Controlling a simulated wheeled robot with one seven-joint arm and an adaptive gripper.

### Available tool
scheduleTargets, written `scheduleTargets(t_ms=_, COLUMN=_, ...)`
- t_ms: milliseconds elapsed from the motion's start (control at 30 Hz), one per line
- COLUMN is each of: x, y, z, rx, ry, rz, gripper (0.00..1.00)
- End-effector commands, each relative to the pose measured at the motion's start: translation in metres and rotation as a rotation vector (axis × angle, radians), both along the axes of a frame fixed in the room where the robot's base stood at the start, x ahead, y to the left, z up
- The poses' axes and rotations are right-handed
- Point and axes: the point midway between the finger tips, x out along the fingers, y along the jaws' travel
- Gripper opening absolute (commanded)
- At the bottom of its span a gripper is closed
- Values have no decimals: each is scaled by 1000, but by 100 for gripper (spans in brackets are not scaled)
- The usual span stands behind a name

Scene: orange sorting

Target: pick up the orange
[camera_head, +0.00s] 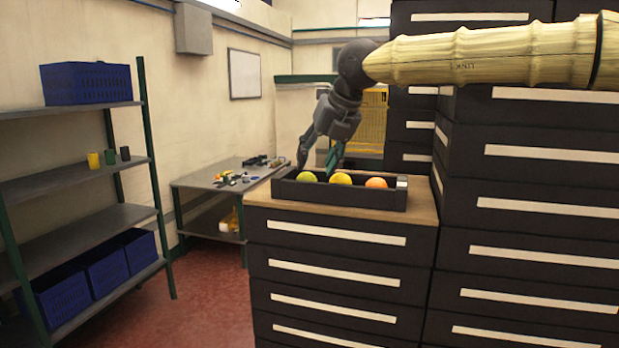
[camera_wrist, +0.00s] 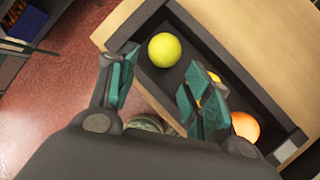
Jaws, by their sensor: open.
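The orange (camera_head: 376,183) lies at the right end of a dark tray (camera_head: 330,197) on top of a drawer cabinet. A yellow fruit (camera_head: 341,179) lies in the middle of the tray and a yellow-green fruit (camera_head: 306,177) at its left end. My gripper (camera_head: 318,163) is open and empty, pointing down over the tray's left part. In the wrist view, the orange (camera_wrist: 245,126) shows to the right of my right finger, outside the jaws. That finger hides most of the middle fruit. The yellow-green fruit (camera_wrist: 165,50) shows whole, ahead between the fingers.
The cabinet's wooden top (camera_head: 425,208) is narrow around the tray. Tall dark drawer stacks (camera_head: 530,190) stand close on the right. A low table (camera_head: 215,180) with small items is behind left. Shelves with blue crates (camera_head: 87,83) stand at far left.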

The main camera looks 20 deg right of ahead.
Motion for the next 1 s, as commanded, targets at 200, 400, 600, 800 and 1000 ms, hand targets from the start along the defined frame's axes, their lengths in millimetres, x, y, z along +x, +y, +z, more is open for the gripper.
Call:
scheduleTargets(t_ms=200, x=11, y=-1, z=-11, rx=-2, ry=7, rz=-4, gripper=50)
scheduleTargets(t_ms=400, x=23, y=1, z=-27, rx=-2, ry=6, rz=-4, gripper=50)
scheduleTargets(t_ms=600, x=32, y=6, z=-46, rx=-1, ry=6, rz=-4, gripper=50)
scheduleTargets(t_ms=800, x=32, y=4, z=-50, rx=-1, ry=7, rz=-6, gripper=50)
scheduleTargets(t_ms=1000, x=32, y=4, z=-50, rx=-1, ry=8, rz=-6, gripper=27)
